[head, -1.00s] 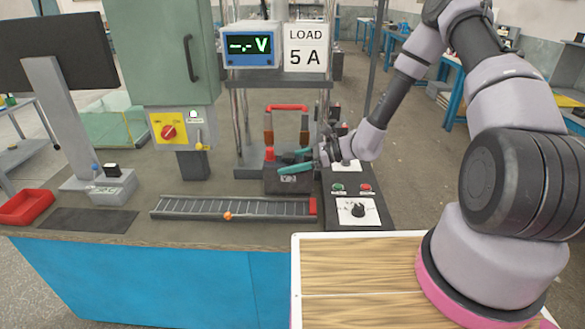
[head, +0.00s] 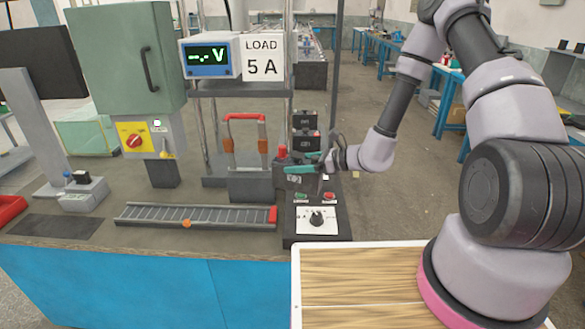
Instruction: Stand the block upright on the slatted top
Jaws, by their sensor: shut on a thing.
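The slatted top (head: 170,215) is a long grey rail with cross slats and a red end stop (head: 273,214), lying on the bench. The block is behind and to the right of that red end.
A red-handled carrier (head: 247,182) stands left of the block. Dark labelled blocks (head: 305,118) are stacked behind. An orange ball-like thing (head: 187,223) sits at the rail's front edge.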

